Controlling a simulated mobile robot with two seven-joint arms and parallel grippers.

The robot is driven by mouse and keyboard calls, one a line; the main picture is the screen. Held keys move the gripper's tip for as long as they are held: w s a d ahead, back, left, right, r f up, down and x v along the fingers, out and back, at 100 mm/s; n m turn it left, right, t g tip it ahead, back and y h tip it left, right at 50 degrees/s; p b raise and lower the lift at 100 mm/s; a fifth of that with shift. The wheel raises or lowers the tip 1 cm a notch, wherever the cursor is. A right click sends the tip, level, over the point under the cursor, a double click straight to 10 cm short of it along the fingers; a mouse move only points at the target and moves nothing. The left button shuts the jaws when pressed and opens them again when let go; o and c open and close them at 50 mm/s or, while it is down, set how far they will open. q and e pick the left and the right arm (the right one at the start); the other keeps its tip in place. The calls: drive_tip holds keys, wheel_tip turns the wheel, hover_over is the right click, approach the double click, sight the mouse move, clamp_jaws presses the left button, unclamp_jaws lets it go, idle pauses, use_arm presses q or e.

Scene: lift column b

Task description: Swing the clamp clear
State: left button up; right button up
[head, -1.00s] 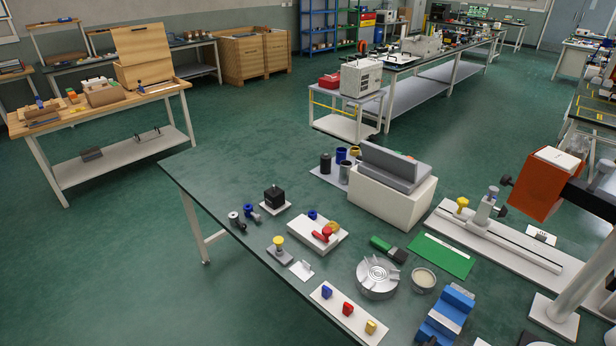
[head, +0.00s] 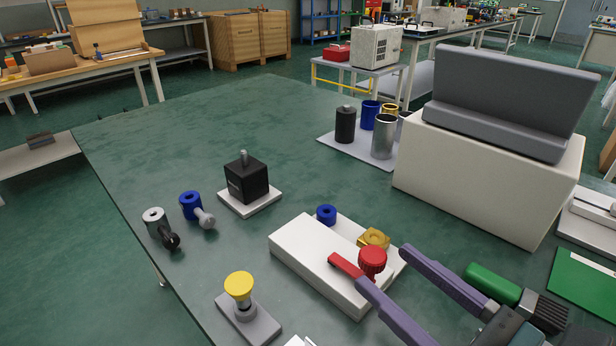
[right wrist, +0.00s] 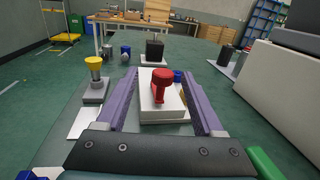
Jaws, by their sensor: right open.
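The red clamp (head: 372,262) has a round knob and a short bar, and sits on a white block (head: 303,268). A blue collar (head: 326,214) and a brass piece (head: 374,238) are on the same block. My right gripper (head: 383,266) is open, its two purple fingers apart and reaching toward the block from the lower right. In the right wrist view the red clamp (right wrist: 161,84) shows between the spread fingers (right wrist: 158,75), with space on both sides. In the head view, one finger overlaps the end of the red bar; I cannot tell whether they touch. My left gripper is not in view.
A yellow-topped plunger (head: 239,292) stands in front of the block. A black cube on a white plate (head: 250,204) is behind left. A pale box with a grey angled top (head: 478,178) stands at right. A green-handled brush (head: 494,284) lies near my gripper.

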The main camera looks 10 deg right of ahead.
sight(363, 248)
drive_tip(key=shift+w+d+f+m, duration=0.15)
drive_tip(key=shift+w+f+m, duration=0.15)
drive_tip(key=shift+w+f, duration=0.15)
drive_tip(key=shift+w, duration=0.25)
drive_tip(key=shift+b+x, duration=0.4)
drive_tip(key=shift+x, duration=2.85)
clamp_jaws()
